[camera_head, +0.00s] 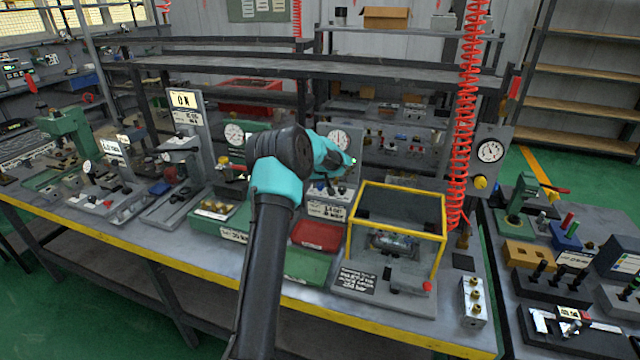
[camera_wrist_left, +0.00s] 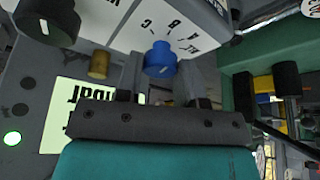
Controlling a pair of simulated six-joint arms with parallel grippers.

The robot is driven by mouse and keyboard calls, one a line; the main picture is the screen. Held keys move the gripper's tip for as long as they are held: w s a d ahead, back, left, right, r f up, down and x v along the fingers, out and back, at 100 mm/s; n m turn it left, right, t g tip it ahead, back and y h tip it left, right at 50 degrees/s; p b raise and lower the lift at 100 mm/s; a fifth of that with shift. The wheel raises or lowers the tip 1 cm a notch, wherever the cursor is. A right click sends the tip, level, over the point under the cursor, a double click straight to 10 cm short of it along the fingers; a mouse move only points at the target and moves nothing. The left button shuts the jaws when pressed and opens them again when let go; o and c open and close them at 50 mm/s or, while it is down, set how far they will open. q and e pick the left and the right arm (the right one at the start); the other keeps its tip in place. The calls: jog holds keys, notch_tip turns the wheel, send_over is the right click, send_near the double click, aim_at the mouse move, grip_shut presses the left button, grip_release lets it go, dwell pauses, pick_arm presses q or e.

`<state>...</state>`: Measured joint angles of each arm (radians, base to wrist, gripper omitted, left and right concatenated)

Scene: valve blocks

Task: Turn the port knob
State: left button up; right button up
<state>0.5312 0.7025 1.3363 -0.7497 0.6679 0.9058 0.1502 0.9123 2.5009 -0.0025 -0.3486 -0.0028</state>
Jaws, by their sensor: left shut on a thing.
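The blue port knob (camera_wrist_left: 160,58) shows in the left wrist view on a pale panel (camera_wrist_left: 113,22) with a lettered dial around it. A white mark on the knob is visible. My left gripper (camera_wrist_left: 160,88) has its dark fingers on either side of the knob and is shut on it. In the head view my teal left gripper (camera_head: 335,172) is at the front of the gauge unit (camera_head: 338,138) at mid-bench. The wrist hides part of that unit, and I cannot make out the knob there. My right gripper is not in view.
In the left wrist view a black knob (camera_wrist_left: 46,20), a brass fitting (camera_wrist_left: 99,64) and a lit display (camera_wrist_left: 85,108) are close by. In the head view a yellow-framed box (camera_head: 398,190) and a red tray (camera_head: 317,236) stand to the right. A red coiled hose (camera_head: 468,110) hangs behind.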

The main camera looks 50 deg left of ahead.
pick_arm(q)
jog(key=shift+n, duration=0.5)
jog(key=o, duration=0.9)
jog(key=v, duration=1.7)
jog(key=shift+w+d+r, duration=0.2)
jog(key=shift+w+r, duration=0.05)
jog(key=shift+w, duration=0.1)
